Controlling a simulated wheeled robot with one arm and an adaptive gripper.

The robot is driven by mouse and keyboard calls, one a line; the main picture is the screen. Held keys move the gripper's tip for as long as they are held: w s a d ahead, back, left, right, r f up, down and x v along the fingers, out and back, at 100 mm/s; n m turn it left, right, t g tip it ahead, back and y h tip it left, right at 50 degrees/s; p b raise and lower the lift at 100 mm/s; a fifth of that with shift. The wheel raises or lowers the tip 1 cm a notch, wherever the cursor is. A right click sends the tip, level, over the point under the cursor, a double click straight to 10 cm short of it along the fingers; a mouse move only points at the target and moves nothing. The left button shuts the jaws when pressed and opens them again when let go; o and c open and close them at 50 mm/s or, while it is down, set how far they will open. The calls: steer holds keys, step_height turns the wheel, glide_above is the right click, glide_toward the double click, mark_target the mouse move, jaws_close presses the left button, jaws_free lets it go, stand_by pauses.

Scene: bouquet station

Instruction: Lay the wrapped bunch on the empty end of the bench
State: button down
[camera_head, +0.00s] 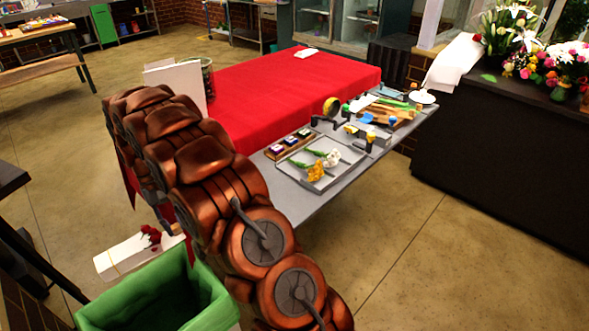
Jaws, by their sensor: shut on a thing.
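The wrapped bunch (118,260), white paper with a thin tie and dark red roses, shows at lower left, beside my arm and above the green bin's far rim. Its right end passes behind my arm. What supports it cannot be seen. My gripper is hidden behind my copper-coloured arm, so its hold cannot be seen. The bench (310,205) has a bare grey edge at its near right side. A red cloth (290,95) covers a broad, mostly clear area beyond the tools.
A flower tray (322,183), a rack of small jars (290,143) and several tools crowd the bench's right part. A white board (181,82) stands by the cloth's left edge. A green-lined bin (165,290) is in front. A dark counter (500,150) with flowers stands right.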

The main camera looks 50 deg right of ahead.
steer(key=s+d+r+m+t+y+p, duration=0.1)
steer(key=s+d+r+m+t, duration=0.1)
steer(key=s+d+m, duration=0.6)
steer(key=s+d+r+m+t+y+p, duration=0.1)
steer(key=d+r+m+y, duration=0.15)
steer(key=d, duration=0.95)
steer(key=s+d+r+m+t+y+p, duration=0.1)
steer(key=s+d+r+m+t, duration=0.1)
steer(key=s+d+m, duration=0.6)
steer(key=shift+n, duration=0.85)
steer(key=shift+w+d+f+b, duration=0.35)
steer(key=shift+w+f, duration=0.2)
steer(key=shift+f, duration=0.9)
steer(key=shift+w+d+f+b, duration=0.35)
steer(key=shift+w+f, duration=0.25)
steer(key=shift+f, duration=0.8)
steer(key=shift+w+d+f+b, duration=0.35)
steer(key=shift+w+f, duration=0.2)
steer(key=shift+f, duration=0.9)
steer(key=shift+a+f, duration=0.1)
steer(key=shift+f, duration=0.2)
steer(key=shift+h, duration=0.25)
steer(key=c, duration=0.9)
jaws_free()
steer(key=shift+o, duration=0.5)
